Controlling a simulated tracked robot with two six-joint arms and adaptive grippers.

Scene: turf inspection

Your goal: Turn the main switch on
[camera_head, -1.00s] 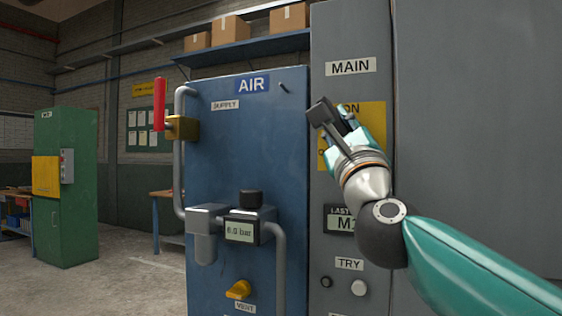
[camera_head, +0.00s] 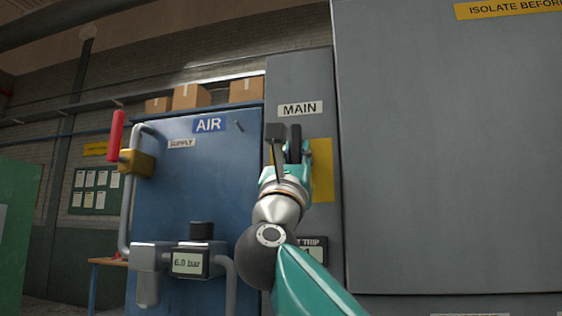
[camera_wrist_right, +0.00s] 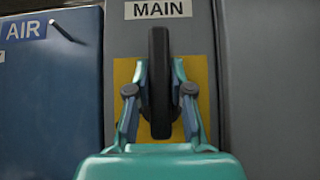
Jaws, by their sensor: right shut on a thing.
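The main switch's black handle (camera_wrist_right: 159,85) stands upright in the right wrist view, in front of a yellow plate (camera_wrist_right: 122,74) under the MAIN label (camera_wrist_right: 158,9). My right gripper (camera_wrist_right: 160,78) is shut on the handle, one finger on each side. In the head view my right gripper (camera_head: 285,148) is at the grey panel, below the MAIN label (camera_head: 300,109). It covers most of the yellow plate (camera_head: 322,170), and no ON lettering shows now. My left gripper is not in view.
A blue AIR panel (camera_head: 190,210) stands to the left, with a red lever (camera_head: 116,135), grey pipes and a gauge box reading 6.0 bar (camera_head: 188,263) sticking out. A wide grey cabinet (camera_head: 450,160) stands to the right. Boxes (camera_head: 191,97) sit on a shelf above.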

